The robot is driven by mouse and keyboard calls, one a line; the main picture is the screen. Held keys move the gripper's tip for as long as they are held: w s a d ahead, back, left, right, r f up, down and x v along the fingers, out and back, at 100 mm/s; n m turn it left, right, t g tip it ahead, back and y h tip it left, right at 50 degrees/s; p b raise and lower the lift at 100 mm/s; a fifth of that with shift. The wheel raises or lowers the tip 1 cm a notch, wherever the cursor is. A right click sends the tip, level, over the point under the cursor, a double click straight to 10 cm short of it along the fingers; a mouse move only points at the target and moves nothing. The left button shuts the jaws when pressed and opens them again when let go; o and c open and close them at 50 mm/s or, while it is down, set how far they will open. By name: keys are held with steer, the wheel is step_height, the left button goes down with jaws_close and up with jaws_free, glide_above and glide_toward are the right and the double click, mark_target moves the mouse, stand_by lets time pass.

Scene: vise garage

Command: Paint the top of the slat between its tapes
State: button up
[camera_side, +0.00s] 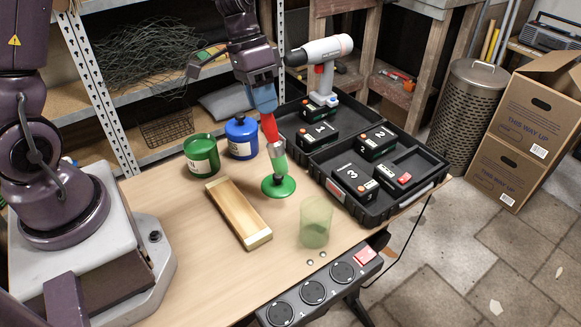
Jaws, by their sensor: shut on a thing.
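The wooden slat (238,212) lies flat on the workbench, with a pale tape (259,240) across its near end and another (216,183) at its far end. Bare wood colour shows between them. My gripper (266,108) is shut on the red handle of a brush (270,129), to the right of the slat's far end. The brush points down, its lower part greenish. Its tip is over or on a round green disc (287,188) on the bench; whether they touch is hard to tell. A green can (203,158) and a blue can (241,138) stand behind the slat.
A translucent green cup (315,224) stands right of the slat, with small metal bits before it. A black case (371,211) with numbered battery packs and a white drill (322,50) fills the right side. A socket strip (312,293) lines the near edge.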

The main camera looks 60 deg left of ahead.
mark_target(271, 127)
steer(key=shift+d+f+n+t, duration=0.2)
steer(key=shift+d+n, duration=0.25)
steer(key=shift+d, duration=0.15)
steer(key=shift+d+f+n+t, duration=0.1)
steer(key=shift+d+f+n, duration=0.1)
steer(key=shift+d+n, duration=0.3)
steer(key=shift+s+d+f, duration=0.1)
steer(key=shift+d, duration=0.25)
steer(key=s+a+r+g+y, duration=0.1)
steer(key=s+a+r+y, duration=0.3)
steer(key=s+a+r, duration=0.5)
step_height(271, 127, down, 6)
steer(key=shift+s+d, duration=0.35)
